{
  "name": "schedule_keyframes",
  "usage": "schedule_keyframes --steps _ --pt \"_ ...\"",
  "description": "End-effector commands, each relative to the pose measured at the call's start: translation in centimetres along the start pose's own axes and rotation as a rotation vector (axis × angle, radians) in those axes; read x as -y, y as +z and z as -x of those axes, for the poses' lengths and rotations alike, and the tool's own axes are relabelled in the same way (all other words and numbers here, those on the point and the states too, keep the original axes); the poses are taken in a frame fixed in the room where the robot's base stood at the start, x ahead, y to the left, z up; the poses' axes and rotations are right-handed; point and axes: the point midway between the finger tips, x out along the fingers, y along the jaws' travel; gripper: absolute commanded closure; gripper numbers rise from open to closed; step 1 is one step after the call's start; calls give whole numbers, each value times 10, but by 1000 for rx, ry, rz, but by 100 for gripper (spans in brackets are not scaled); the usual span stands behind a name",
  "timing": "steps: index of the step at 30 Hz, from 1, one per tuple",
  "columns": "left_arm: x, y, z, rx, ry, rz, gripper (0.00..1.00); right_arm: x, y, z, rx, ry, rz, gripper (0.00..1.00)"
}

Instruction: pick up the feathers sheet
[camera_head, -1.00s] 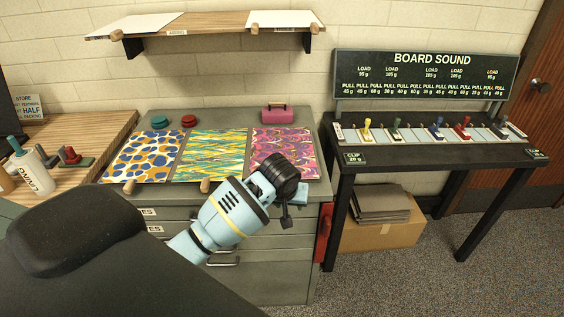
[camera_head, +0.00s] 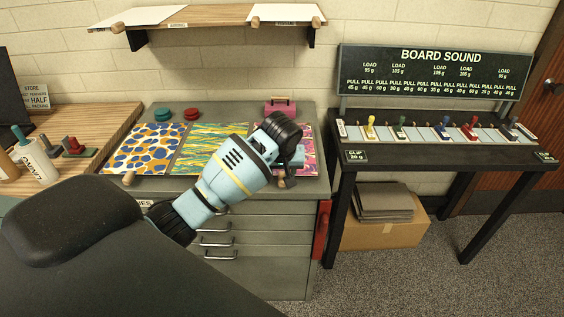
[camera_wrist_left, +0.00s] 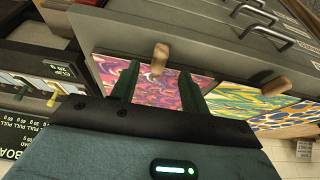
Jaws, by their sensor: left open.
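Three patterned sheets lie side by side on the grey cabinet top: a blue-and-orange spotted one (camera_head: 146,150), a green, yellow and blue streaked one (camera_head: 200,145), and a pink-purple swirled one (camera_head: 307,151). No readable label says which is the feathers sheet; the streaked pattern looks most feather-like. My left gripper (camera_head: 289,168) is open over the front of the swirled sheet and hides much of it. In the left wrist view, the swirled sheet (camera_wrist_left: 160,92) shows between my spread fingers (camera_wrist_left: 158,70), with the streaked sheet (camera_wrist_left: 235,98) beside it. My right gripper is out of view.
Wooden knobs (camera_wrist_left: 160,58) stand at the sheets' front edges. A pink handled block (camera_head: 280,106) and two round pieces, teal (camera_head: 162,114) and red (camera_head: 192,114), sit behind. A shelf (camera_head: 210,17) hangs above; a black table (camera_head: 400,153) with coloured clips stands right.

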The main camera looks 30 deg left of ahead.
Motion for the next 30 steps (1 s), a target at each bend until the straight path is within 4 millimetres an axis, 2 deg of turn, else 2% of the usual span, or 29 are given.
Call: schedule_keyframes --steps 12,21,30 --pt "0 0 -47 0 0 0 55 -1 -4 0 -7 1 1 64" --pt "0 0 -51 0 0 -1 55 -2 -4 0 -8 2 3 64" --pt "0 0 -51 0 0 -1 94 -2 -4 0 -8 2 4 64"
